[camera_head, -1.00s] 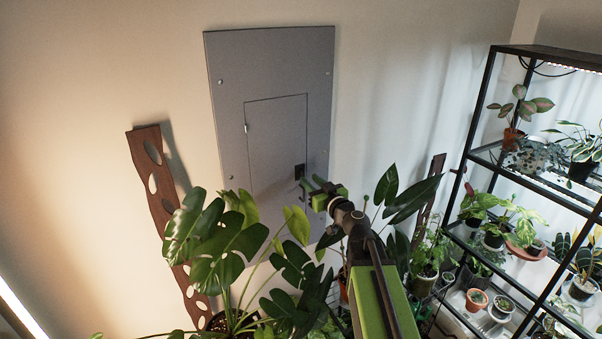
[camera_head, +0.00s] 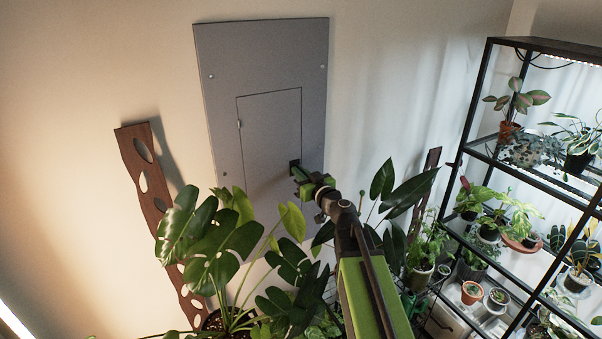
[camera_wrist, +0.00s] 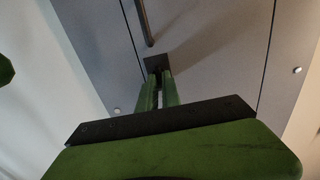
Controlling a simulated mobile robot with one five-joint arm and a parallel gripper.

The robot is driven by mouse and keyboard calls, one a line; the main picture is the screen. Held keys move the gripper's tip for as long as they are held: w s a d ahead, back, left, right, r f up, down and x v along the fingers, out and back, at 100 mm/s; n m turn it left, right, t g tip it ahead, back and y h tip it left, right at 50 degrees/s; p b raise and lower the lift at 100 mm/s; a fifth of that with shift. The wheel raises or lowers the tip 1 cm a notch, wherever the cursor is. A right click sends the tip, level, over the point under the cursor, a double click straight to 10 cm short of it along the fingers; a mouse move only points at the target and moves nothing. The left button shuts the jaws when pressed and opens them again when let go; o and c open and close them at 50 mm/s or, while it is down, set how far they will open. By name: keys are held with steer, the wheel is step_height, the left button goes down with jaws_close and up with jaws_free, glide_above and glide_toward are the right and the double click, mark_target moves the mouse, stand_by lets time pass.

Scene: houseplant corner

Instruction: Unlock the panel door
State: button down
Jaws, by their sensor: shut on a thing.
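The grey panel door (camera_head: 270,130) is closed within its larger grey frame on the wall. A small black lock plate (camera_head: 294,166) sits at its lower right edge. It also shows in the wrist view (camera_wrist: 156,63), in front of the fingertips. My gripper (camera_head: 301,174) is at this plate, and its green fingers (camera_wrist: 161,90) are shut on a small part there. The fingertips hide most of that part, so I cannot tell its shape. A dark bar (camera_wrist: 145,22) shows beyond the plate in the wrist view.
A large-leaved plant (camera_head: 220,245) stands below and left of my arm, with more leaves close on the right. A wooden board with holes (camera_head: 152,190) leans on the wall at left. A black shelf of potted plants (camera_head: 478,125) stands at right.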

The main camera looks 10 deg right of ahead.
steer(key=shift+m, duration=0.4)
steer(key=m, duration=1.7)
steer(key=shift+d+f, duration=0.15)
steer(key=shift+d, duration=0.05)
stand_by(0.4)
steer(key=c, duration=1.5)
jaws_free()
steer(key=shift+c, duration=0.2)
